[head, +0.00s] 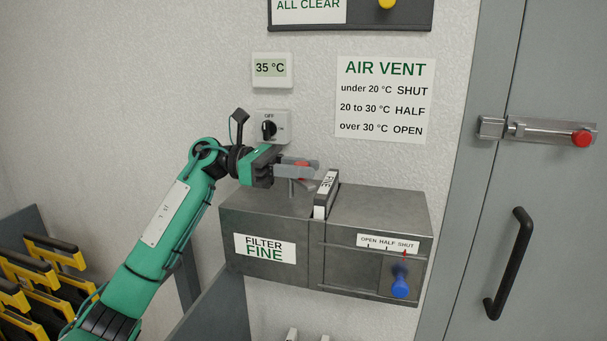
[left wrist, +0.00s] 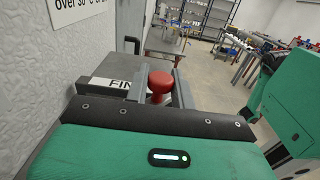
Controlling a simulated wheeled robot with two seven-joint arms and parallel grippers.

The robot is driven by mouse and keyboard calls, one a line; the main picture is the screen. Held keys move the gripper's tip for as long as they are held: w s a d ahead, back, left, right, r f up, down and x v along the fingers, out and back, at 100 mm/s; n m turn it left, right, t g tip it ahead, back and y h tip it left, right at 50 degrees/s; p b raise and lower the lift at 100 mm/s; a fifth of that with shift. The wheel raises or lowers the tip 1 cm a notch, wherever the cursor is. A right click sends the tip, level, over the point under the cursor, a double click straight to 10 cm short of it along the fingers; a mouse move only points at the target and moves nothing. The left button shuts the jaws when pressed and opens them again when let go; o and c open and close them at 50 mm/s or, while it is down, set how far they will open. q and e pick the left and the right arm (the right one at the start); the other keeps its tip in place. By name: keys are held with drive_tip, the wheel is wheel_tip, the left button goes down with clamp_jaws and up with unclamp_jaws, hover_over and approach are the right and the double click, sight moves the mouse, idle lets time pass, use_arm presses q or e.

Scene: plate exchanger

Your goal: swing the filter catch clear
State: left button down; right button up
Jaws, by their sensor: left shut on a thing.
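The grey vent box (head: 270,214) is fixed to the wall and carries a "FILTER FINE" label. A dark filter cartridge (head: 323,204) with a white "FINE" label stands up out of the slot in its top. My left gripper (head: 305,170) is just above the box top, left of the cartridge, shut on the red knob (head: 301,167) of the filter catch. The red knob (left wrist: 160,84) shows between the two fingers in the left wrist view, with the "FINE" label (left wrist: 122,86) beside it. The catch's arm is mostly hidden by the fingers. My right gripper is not in view.
A blue handle (head: 401,284) hangs under an OPEN HALF SHUT scale on the box front. A dial switch (head: 270,128) and a 35 °C display (head: 271,69) are on the wall above. A grey door (head: 552,220) with a red-knobbed bolt (head: 555,132) stands right.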

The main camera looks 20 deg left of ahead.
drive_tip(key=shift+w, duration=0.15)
use_arm(q)
drive_tip(key=c, duration=1.2)
unclamp_jaws()
drive_tip(key=shift+a, duration=0.1)
drive_tip(key=shift+a+f, duration=0.1)
drive_tip(key=shift+a, duration=0.3)
drive_tip(key=a+b, duration=0.1)
drive_tip(key=a, duration=0.2)
drive_tip(key=a+b, duration=0.2)
drive_tip(key=a, duration=0.6)
drive_tip(key=shift+s+a, duration=0.1)
drive_tip(key=shift+a, duration=0.9)
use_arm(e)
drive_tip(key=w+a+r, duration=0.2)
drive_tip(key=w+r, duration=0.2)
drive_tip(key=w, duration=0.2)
